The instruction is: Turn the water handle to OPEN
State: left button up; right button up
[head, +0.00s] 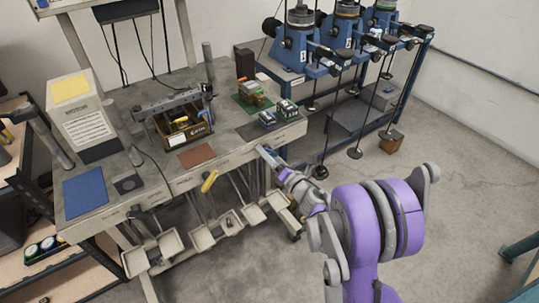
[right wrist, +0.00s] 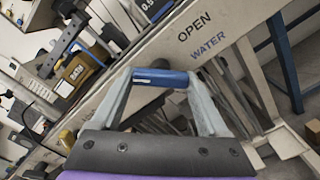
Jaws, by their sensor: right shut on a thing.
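The water handle is a blue bar (right wrist: 160,77) that lies across between my right gripper's fingertips in the right wrist view. My right gripper (right wrist: 162,80) is shut on it. The printed words OPEN and WATER (right wrist: 202,36) are on the pale bench front, just right of and beyond the handle. In the head view my right gripper (head: 266,158) is at the bench's front edge near its right corner. It mostly hides the handle there. How far the handle is turned is hard to tell. My left gripper is not in view.
The workbench (head: 232,160) carries a wooden box (head: 183,128), a brown mat (head: 197,155) and small models. A yellow handle (head: 209,181) sticks out of its front, left of my right gripper. Open bins (head: 201,237) hang below. Blue machines (head: 297,45) stand behind. The floor at right is clear.

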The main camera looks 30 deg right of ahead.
jog(key=m+b, duration=0.2)
jog(key=m, duration=0.1)
jog(key=shift+m, duration=0.4)
jog(key=m+b, duration=0.1)
jog(key=m, duration=0.3)
jog(key=shift+r+b, duration=0.15)
jog(key=shift+b, duration=0.2)
jog(key=m+b, duration=0.1)
jog(key=m, duration=0.4)
jog(key=shift+r, duration=0.15)
jog(key=m+b, duration=0.1)
jog(key=m, duration=0.3)
jog(key=shift+r+m, duration=0.15)
jog(key=shift+m, duration=0.25)
jog(key=o, duration=1.2)
jog(key=shift+o, duration=0.2)
jog(key=shift+s, duration=0.15)
